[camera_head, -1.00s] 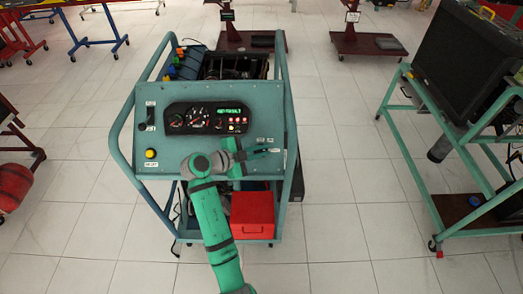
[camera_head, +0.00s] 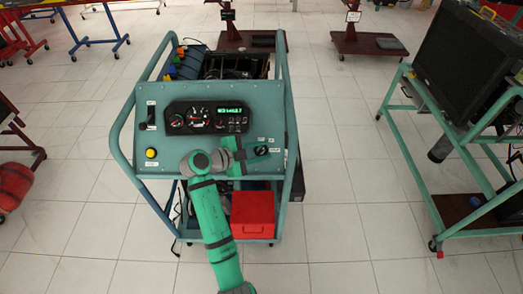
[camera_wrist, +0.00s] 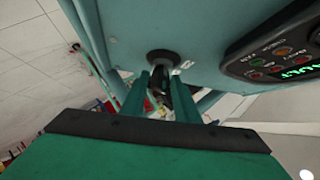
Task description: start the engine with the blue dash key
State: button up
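The dash panel (camera_head: 262,98) of the teal engine stand carries a gauge cluster (camera_head: 207,117) with a lit green text display (camera_head: 230,110). A round black key switch (camera_head: 262,150) sits at the panel's lower right. It also shows in the wrist view as a black ring (camera_wrist: 160,56), with a dark key-like piece (camera_wrist: 165,84) by it; I cannot make out blue on it. My gripper (camera_head: 246,154) is just left of the switch. In the wrist view my gripper's green fingers (camera_wrist: 163,82) stand apart, with a gap around the dark piece.
A yellow button (camera_head: 151,153) is at the panel's lower left and a black switch (camera_head: 151,115) above it. A red box (camera_head: 253,215) sits on the stand's lower shelf. Another teal stand (camera_head: 440,190) is at the right. Tiled floor between them is clear.

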jog(key=v, duration=1)
jog(key=shift+s+a+r, duration=0.15)
jog(key=shift+s+a, duration=0.05)
jog(key=shift+a, duration=0.15)
